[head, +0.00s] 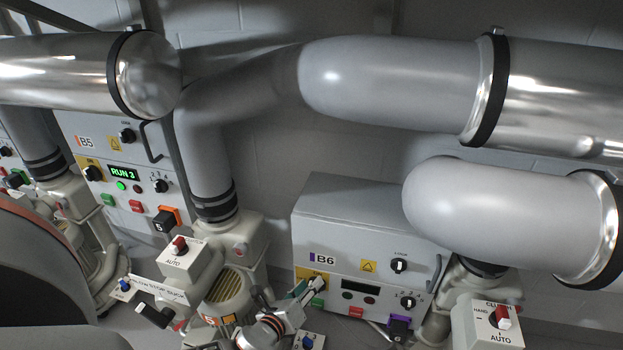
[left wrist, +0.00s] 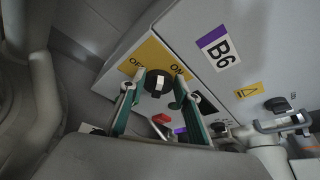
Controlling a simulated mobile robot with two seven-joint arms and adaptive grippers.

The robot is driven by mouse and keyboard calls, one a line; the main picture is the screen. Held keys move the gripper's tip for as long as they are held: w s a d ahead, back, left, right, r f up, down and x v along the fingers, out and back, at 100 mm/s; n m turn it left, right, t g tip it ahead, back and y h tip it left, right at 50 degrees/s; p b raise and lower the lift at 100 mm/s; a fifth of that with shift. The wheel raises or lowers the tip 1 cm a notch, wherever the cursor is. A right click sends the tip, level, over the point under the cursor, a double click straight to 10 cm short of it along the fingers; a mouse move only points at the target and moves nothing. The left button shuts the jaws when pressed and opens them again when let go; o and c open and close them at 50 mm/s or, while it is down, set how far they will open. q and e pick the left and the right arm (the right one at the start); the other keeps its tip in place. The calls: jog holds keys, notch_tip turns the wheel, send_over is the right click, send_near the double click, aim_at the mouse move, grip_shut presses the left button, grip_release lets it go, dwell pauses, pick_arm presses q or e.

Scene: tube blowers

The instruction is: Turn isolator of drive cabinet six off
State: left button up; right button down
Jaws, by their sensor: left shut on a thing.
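Drive cabinet six (head: 370,225) is the light grey box marked B6 at lower centre right in the head view; its B6 label (left wrist: 218,49) also shows in the left wrist view. Its isolator, a black knob with a white stripe (left wrist: 158,83), sits on a yellow plate (left wrist: 150,55) marked OFF at left and ON at right. My left gripper (head: 326,289) is at the front left of the cabinet. In the left wrist view its green-sided fingers (left wrist: 158,98) are shut on the knob. The stripe's exact setting is unclear. My right gripper is not in view.
Cabinet B5 (head: 85,130) at left has a lit RUN 3 display (head: 123,173). A blower motor (head: 228,295) with a red-knob AUTO box (head: 180,258) stands left of cabinet six. Another AUTO box (head: 490,325) is at lower right. Large pipes (head: 390,80) cross above.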

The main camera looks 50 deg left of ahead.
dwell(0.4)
pick_arm(q)
jog(key=o, duration=1.2)
jog(key=shift+w, duration=0.1)
jog(key=v, duration=1.2)
